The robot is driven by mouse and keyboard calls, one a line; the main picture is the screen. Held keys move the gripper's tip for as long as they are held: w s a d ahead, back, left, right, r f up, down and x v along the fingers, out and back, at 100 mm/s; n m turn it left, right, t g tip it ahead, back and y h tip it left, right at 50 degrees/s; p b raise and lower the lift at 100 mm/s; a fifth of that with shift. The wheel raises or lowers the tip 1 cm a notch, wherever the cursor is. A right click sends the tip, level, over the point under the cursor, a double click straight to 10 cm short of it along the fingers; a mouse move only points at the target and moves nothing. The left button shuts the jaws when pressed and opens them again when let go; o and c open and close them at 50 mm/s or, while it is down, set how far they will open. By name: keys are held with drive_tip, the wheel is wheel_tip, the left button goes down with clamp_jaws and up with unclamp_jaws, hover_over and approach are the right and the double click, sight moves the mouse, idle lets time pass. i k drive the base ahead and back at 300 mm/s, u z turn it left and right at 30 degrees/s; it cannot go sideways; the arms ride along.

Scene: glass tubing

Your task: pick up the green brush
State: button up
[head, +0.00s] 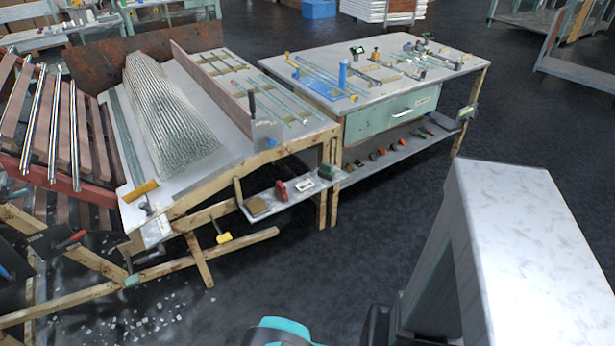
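A small dark green object (326,172), which looks like the green brush, sits at the right end of a narrow low shelf (270,192) on the front of the left table. It is too small to make out bristles or a handle. Beside it on the shelf are a small white item (304,185), a red item (281,190) and a brown block (257,206). My gripper is not in view.
The sloped left table (215,115) carries a large bundle of glass tubes (165,115). The right table (385,90) holds tools and has a lower shelf with small items (395,150). Broken glass (155,310) litters the floor at lower left. Dark floor (340,250) in front is clear.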

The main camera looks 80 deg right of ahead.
sight(325, 171)
drive_tip(key=z, duration=0.65)
drive_tip(key=k, duration=0.1)
drive_tip(key=u, duration=1.7)
drive_tip(key=k, duration=2.5)
drive_tip(key=z, duration=0.4)
